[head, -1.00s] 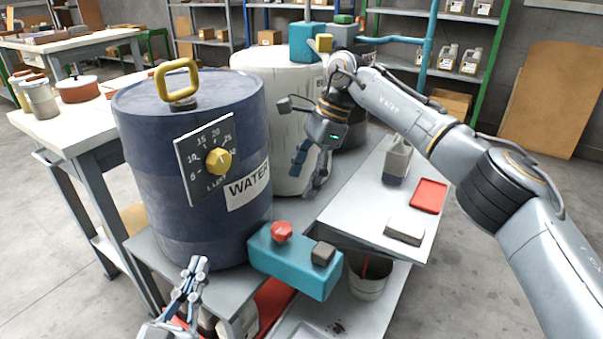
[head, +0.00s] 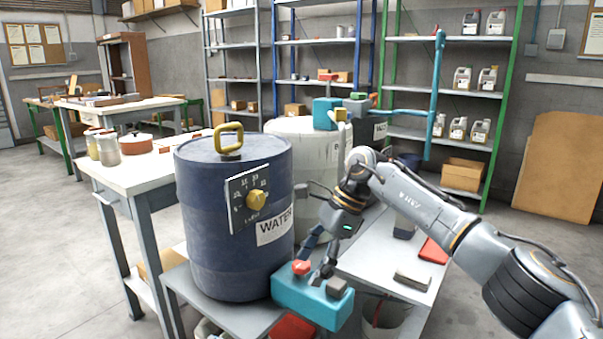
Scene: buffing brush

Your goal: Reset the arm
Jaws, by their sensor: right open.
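My right arm (head: 420,205) comes in from the right and reaches over the grey bench. My right gripper (head: 314,264) points down and is open, with two dark fingers apart. Its fingertips are just above or behind the teal box (head: 310,300), near the red button (head: 301,267) and the dark block (head: 337,288) on top of it. I cannot tell whether they touch it. Nothing shows between the fingers. My left gripper is not in view.
A blue WATER drum (head: 230,265) with a yellow-knobbed dial (head: 248,197) stands left of the gripper. A white drum (head: 300,135) is behind. A red tray (head: 433,251) and a grey block (head: 412,281) lie on the bench at right. Floor is clear at far left.

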